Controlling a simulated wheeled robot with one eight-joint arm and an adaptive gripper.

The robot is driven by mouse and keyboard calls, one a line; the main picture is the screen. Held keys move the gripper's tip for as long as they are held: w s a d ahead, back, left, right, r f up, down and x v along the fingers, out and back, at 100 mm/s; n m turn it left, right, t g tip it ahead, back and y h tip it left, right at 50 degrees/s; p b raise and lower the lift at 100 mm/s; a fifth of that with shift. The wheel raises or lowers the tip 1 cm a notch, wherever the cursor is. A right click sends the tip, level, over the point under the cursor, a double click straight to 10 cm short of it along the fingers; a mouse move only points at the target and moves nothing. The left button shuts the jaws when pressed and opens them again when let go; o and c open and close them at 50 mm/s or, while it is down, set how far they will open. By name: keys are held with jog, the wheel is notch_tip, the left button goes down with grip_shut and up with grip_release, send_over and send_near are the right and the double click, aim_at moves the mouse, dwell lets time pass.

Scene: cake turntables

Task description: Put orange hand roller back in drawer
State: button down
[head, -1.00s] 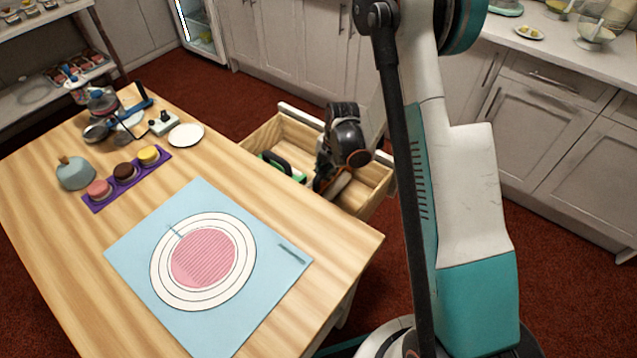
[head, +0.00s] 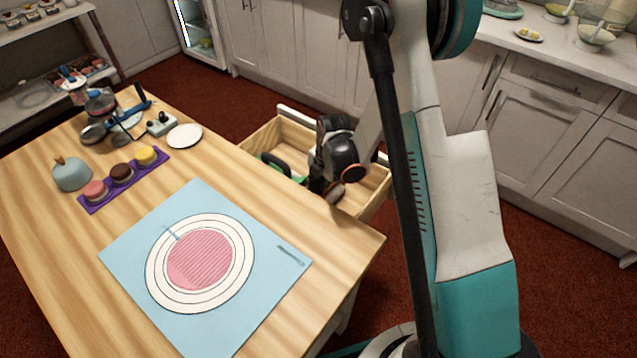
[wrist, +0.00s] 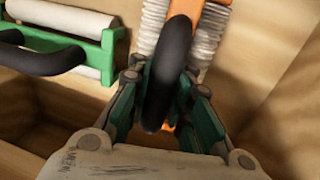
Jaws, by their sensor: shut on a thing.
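The open wooden drawer (head: 262,137) sticks out from the far side of the table. My gripper (head: 322,188) is down inside the drawer's right part. In the wrist view my gripper (wrist: 163,85) is shut on the black handle of the orange hand roller (wrist: 210,12). The roller has an orange frame and white ribbed rollers, and it lies just past the fingertips, low over the drawer floor. Whether it touches the floor cannot be told. In the head view the roller is mostly hidden by my gripper.
A green roller (wrist: 85,45) with a black handle lies in the drawer, left of my gripper. The table holds a blue mat (head: 125,255), a purple tray (head: 100,203) of small cakes, a white plate (head: 185,136) and several tools. Drawer walls are close around my gripper.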

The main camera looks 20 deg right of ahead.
jog(key=shift+f, duration=0.35)
jog(key=c, duration=1.5)
grip_release()
jog(key=shift+w+f, duration=0.15)
jog(key=shift+o, duration=0.2)
